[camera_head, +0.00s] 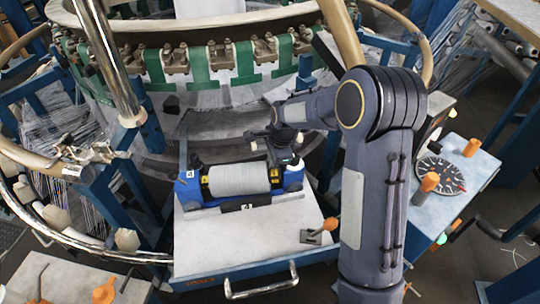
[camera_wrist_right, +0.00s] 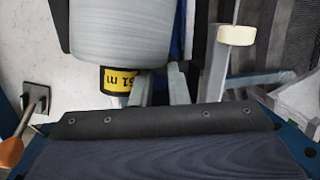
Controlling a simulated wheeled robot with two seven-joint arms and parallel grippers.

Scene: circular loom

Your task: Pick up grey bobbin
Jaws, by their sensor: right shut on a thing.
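The grey bobbin (camera_head: 240,179) lies on its side across a blue holder (camera_head: 293,179) on a white-topped stand. A black core with yellow labels shows at its ends. My right gripper (camera_head: 287,160) is at the bobbin's right end. In the right wrist view the bobbin (camera_wrist_right: 110,30) fills the upper left, its yellow-labelled end (camera_wrist_right: 120,79) beside my right fingers (camera_wrist_right: 160,88). The fingers are shut on the bobbin's end; the exact contact is partly hidden. I cannot see a gap between bobbin and holder. My left gripper is not in view.
The stand's white top (camera_head: 215,250) has an orange-knobbed lever (camera_head: 320,232) at the right and a handle (camera_head: 262,286) in front. The loom's ring with green straps (camera_head: 200,72) is behind. A panel with a round dial (camera_head: 438,176) is at the right.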

